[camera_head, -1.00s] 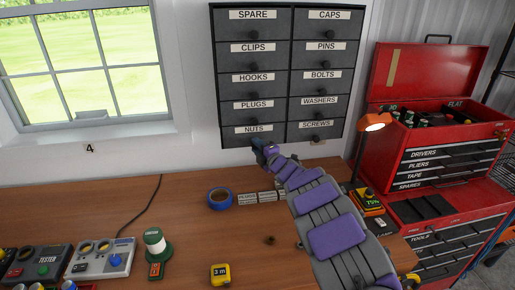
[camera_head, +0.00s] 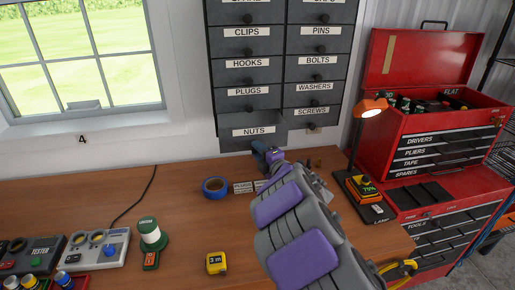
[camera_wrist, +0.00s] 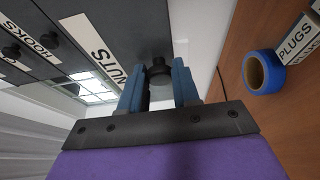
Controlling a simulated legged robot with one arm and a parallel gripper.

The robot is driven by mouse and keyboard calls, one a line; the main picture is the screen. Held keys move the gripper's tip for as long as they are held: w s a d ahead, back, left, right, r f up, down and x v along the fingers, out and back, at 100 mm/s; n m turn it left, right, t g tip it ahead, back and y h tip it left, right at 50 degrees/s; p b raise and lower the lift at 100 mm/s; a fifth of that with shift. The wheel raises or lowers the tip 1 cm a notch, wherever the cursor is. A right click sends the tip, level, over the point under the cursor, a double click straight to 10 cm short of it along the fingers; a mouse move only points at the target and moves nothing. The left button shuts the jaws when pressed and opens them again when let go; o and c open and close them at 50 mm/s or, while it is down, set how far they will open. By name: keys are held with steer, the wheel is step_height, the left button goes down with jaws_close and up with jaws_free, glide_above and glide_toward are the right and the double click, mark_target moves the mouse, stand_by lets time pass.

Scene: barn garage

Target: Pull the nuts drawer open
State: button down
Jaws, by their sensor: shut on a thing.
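The nuts drawer (camera_head: 235,143) is at the bottom left of the dark wall cabinet in the head view. It sticks out from the cabinet, and its top edge shows a dark opening behind the front. Its label also shows in the wrist view, on the drawer front (camera_wrist: 122,42). My gripper (camera_head: 262,150) is at the lower right part of the drawer front. In the wrist view my gripper (camera_wrist: 160,82) has its two blue fingers on either side of the drawer's dark round knob (camera_wrist: 159,70), shut on it. The knob is hidden by the gripper in the head view.
The wall cabinet (camera_head: 282,70) holds several other labelled drawers, which look closed. Below, the wooden bench (camera_head: 190,240) carries blue tape (camera_head: 214,188), small labels, a yellow tape measure (camera_head: 216,263) and a lamp (camera_head: 371,108). A red toolbox (camera_head: 440,140) stands at right.

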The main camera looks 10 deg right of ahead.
steer(key=shift+s+f, duration=0.2)
steer(key=shift+s, duration=0.15)
steer(key=shift+a, duration=0.1)
steer(key=c, duration=1)
jaws_free()
steer(key=shift+w, duration=0.15)
steer(key=shift+o, duration=0.5)
steer(key=shift+a+r, duration=0.1)
steer(key=b+v, duration=0.4)
steer(key=v, duration=1.3)
